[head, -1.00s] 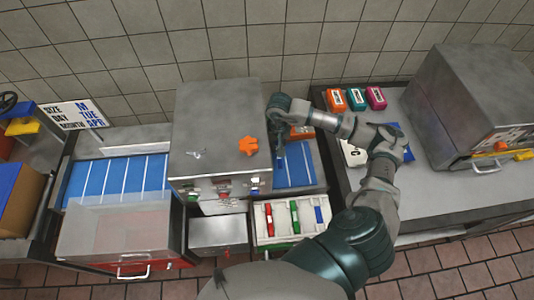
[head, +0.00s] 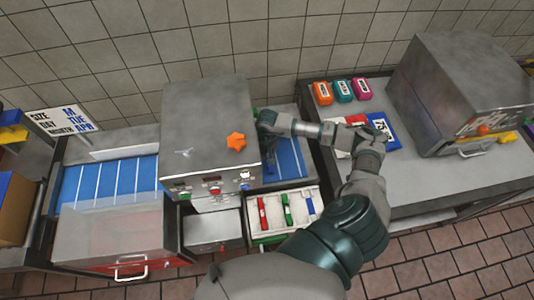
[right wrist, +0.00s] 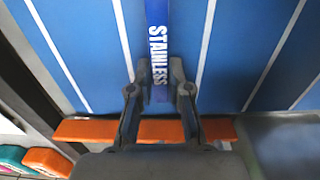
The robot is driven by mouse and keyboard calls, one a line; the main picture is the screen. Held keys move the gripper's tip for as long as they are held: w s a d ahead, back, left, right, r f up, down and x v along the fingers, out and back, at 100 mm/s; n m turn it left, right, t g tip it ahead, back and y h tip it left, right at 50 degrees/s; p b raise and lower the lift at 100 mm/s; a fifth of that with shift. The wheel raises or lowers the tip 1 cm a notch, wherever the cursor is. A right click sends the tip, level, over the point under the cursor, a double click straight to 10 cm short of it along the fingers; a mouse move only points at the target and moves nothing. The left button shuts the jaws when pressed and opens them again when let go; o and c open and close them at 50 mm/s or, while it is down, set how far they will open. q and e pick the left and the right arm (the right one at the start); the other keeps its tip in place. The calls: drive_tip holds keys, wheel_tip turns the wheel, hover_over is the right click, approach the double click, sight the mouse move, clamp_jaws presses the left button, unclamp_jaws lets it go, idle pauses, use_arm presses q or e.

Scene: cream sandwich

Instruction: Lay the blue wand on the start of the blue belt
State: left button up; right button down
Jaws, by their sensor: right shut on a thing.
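The blue wand (right wrist: 157,45) with white lettering is between the fingers of my right gripper (right wrist: 160,88) in the right wrist view. The gripper is shut on it. The wand runs away from the fingers, over the blue belt (right wrist: 225,60) and in line with its white stripes. I cannot tell whether it touches the belt. In the head view my right gripper (head: 268,143) is over the belt section (head: 289,160) right of the steel machine, close to that machine's side. The wand is hard to make out there. My left gripper is not in view.
The steel machine (head: 195,115) with an orange knob (head: 236,141) stands left of the gripper. A white tray (head: 271,232) with red, green and blue pieces is in front. An orange bar (right wrist: 160,130) crosses beneath my fingers. A steel counter (head: 425,180) is at right.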

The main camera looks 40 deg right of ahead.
drive_tip(key=c, duration=1.5)
unclamp_jaws()
drive_tip(key=shift+d+f, duration=0.25)
drive_tip(key=shift+f, duration=0.05)
drive_tip(key=shift+c, duration=0.2)
drive_tip(key=o, duration=0.4)
drive_tip(key=shift+s+d, duration=0.1)
drive_tip(key=shift+d, duration=0.25)
drive_tip(key=shift+o, duration=0.2)
drive_tip(key=shift+d+f, duration=0.15)
drive_tip(key=shift+d, duration=0.35)
drive_tip(key=shift+a, duration=0.7)
drive_tip(key=shift+r, duration=0.2)
drive_tip(key=shift+r+p, duration=0.3)
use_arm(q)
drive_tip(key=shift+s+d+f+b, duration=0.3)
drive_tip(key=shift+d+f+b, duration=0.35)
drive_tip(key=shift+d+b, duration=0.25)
use_arm(e)
wheel_tip(320, 180, up, 12)
drive_tip(key=shift+f, duration=0.15)
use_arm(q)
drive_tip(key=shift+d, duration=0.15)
use_arm(e)
drive_tip(key=shift+d+f, duration=0.1)
drive_tip(key=shift+d, duration=0.25)
